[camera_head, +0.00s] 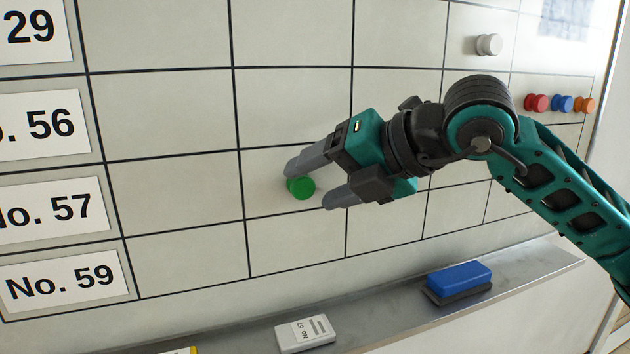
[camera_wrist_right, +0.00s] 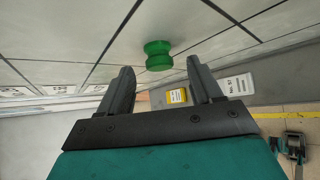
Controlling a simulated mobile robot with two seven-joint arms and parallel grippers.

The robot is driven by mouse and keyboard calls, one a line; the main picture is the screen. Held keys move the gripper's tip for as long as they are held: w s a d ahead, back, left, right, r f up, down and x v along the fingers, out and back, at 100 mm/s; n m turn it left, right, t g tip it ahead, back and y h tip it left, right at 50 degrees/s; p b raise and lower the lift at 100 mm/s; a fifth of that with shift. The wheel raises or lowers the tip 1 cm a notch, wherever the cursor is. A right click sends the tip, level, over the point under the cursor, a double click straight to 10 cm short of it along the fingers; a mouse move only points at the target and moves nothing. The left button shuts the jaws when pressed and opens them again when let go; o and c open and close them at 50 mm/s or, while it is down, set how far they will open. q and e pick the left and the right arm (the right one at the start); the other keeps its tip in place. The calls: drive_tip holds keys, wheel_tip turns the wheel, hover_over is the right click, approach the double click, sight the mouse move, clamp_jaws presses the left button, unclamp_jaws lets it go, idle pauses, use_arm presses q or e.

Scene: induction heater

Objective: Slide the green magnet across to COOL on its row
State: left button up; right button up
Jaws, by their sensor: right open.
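The green magnet (camera_head: 301,188) sits on the whiteboard grid, in the row labelled No. 57 (camera_head: 50,212), in the second column right of the labels. My right gripper (camera_head: 308,187) is open, with its fingertips close around the magnet, one at its upper left and one to its right. In the right wrist view the magnet (camera_wrist_right: 158,55) shows just beyond and between the open fingertips (camera_wrist_right: 160,75). I cannot tell whether a finger touches it. No COOL heading is in view.
A grey magnet (camera_head: 488,44) and red (camera_head: 536,103), blue (camera_head: 561,103) and orange (camera_head: 584,105) magnets sit at the upper right of the board. The ledge (camera_head: 390,306) below holds a blue eraser (camera_head: 459,280) and a white labelled block (camera_head: 305,333). The cells right of my gripper look clear.

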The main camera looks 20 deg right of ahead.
drive_tip(key=shift+w+a+f, duration=0.35)
drive_tip(key=shift+w+a, duration=0.05)
drive_tip(key=shift+w, duration=0.1)
drive_tip(key=shift+c, duration=0.2)
drive_tip(key=c, duration=1)
drive_tip(key=shift+c, duration=0.4)
drive_tip(key=d+b, duration=0.4)
drive_tip(key=d, duration=1.1)
drive_tip(key=shift+w+d+r, duration=0.25)
drive_tip(key=shift+w+d, duration=0.05)
idle(0.5)
idle(0.4)
drive_tip(key=o, duration=1.1)
